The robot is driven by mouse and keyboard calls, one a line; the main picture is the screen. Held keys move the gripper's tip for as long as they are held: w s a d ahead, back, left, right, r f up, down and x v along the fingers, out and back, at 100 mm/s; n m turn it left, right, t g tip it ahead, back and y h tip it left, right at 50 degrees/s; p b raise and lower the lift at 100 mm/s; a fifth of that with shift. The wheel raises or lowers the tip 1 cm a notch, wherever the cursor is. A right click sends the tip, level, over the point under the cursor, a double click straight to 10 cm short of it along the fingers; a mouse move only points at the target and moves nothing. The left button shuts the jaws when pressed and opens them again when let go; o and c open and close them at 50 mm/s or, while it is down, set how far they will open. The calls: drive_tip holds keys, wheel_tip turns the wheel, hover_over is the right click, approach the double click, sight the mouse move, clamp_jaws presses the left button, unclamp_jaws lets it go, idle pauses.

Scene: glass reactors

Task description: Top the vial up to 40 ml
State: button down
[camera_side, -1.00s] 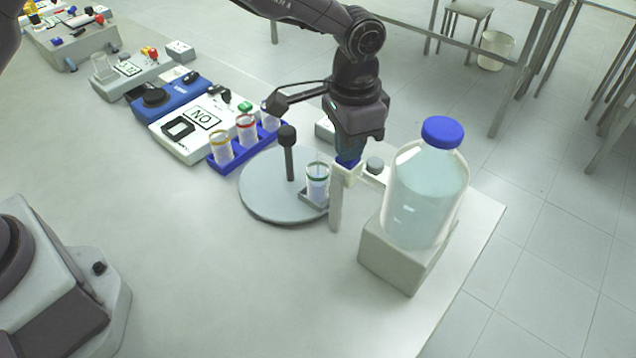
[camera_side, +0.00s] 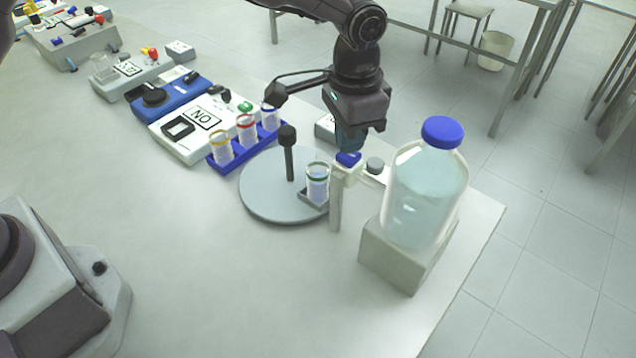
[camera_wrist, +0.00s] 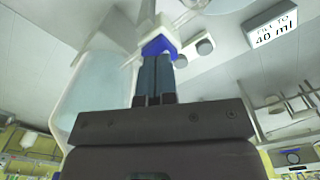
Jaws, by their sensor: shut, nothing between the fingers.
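The vial (camera_side: 317,184) has a green ring and stands upright at the edge of the round grey turntable (camera_side: 262,208), beside the dispensing post (camera_side: 336,205). Liquid shows in it, but I cannot read the level. A blue tap handle (camera_side: 348,158) sits on top of the post. A large bottle (camera_side: 424,195) with a blue cap and pale liquid stands on a block to the right. My gripper (camera_side: 350,147) is shut and empty, just above the blue handle; in the wrist view its fingers (camera_wrist: 155,75) point at the blue handle (camera_wrist: 158,46). A sign (camera_wrist: 270,31) reads "FILL TO 40 ml".
A blue rack (camera_side: 225,163) holds vials with yellow, red and blue rings, left of the turntable. A black-knobbed post (camera_side: 288,150) rises from the turntable. The front table is clear.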

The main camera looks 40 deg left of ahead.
drive_tip(key=shift+r, duration=2.75)
drive_tip(key=shift+f, duration=0.2)
drive_tip(key=s+a+r+n+t, duration=0.2)
drive_tip(key=s+a+r, duration=0.2)
drive_tip(key=s+a, duration=0.3)
drive_tip(key=s+a+r+n+t, duration=0.1)
drive_tip(key=s+a+r+n, duration=0.1)
drive_tip(key=s+a+r, duration=0.2)
drive_tip(key=s+a+r+n+t, duration=0.2)
drive_tip(key=s+a+r, duration=0.2)
drive_tip(key=s+a, duration=0.6)
drive_tip(key=s, duration=0.5)
drive_tip(key=shift+a+r+t, duration=0.25)
drive_tip(key=shift+r+t, duration=0.05)
drive_tip(key=shift+r, duration=0.05)
drive_tip(key=shift+w+d, duration=0.1)
